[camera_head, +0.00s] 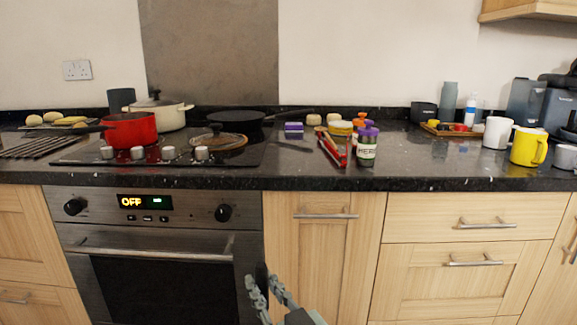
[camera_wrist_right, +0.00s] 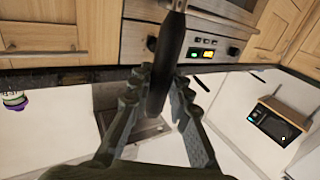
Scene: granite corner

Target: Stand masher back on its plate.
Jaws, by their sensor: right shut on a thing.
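My right gripper (camera_head: 262,282) is low in front of the cabinets, below the counter's front edge. In the right wrist view, the right gripper (camera_wrist_right: 160,82) is shut on a long black handle with a grey metal shaft, which I take to be the masher (camera_wrist_right: 171,50). In the head view only a dark sliver of the masher (camera_head: 261,273) shows between the fingers. Its lower end and plate are out of view in both pictures, and its tilt is hard to tell. My left gripper is not in view.
The black granite counter (camera_head: 300,183) holds a hob with a red pot (camera_head: 130,129), a pan (camera_head: 236,120) and a glass lid (camera_head: 219,141). A yellow mug (camera_head: 526,147) is right.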

